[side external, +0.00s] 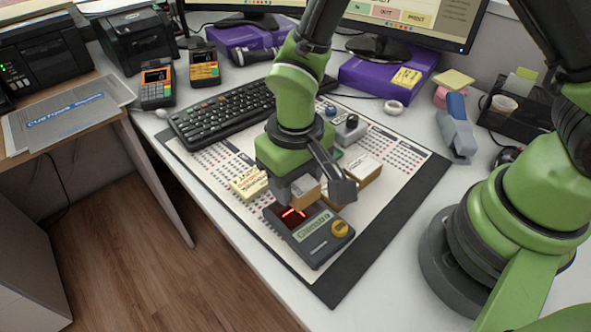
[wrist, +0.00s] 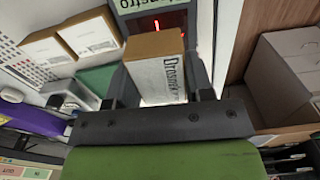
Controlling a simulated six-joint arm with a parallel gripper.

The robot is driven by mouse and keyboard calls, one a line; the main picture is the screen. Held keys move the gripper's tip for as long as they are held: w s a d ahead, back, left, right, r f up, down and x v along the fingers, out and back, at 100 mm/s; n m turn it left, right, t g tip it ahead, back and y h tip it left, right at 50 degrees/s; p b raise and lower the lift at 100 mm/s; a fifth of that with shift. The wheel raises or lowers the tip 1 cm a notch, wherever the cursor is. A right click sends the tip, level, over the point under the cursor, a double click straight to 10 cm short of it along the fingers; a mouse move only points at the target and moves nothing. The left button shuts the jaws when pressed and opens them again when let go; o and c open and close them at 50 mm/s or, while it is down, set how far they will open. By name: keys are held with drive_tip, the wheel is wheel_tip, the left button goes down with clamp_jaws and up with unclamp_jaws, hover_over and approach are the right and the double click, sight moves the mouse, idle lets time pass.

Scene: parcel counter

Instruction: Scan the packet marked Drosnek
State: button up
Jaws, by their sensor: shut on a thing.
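My gripper (side external: 311,191) is shut on a small brown cardboard packet (side external: 305,193). In the wrist view the packet (wrist: 156,72) sits between the two fingers, and its white label reads Drosnek. The packet is over the upper end of a dark scanner (side external: 318,248) with a red-lit window, a pale name label and a yellow knob. Red light shows on the scanner window (wrist: 163,22) just beyond the packet. I cannot tell whether the packet touches the scanner.
A box with a white label (side external: 365,170) stands right of the gripper, and a yellowish packet (side external: 247,183) lies left of it. A keyboard (side external: 225,112) lies behind. A stapler (side external: 456,130) is at the right. The dark mat (side external: 375,240) is bare at its front right.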

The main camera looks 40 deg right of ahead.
drive_tip(key=shift+r, duration=4.55)
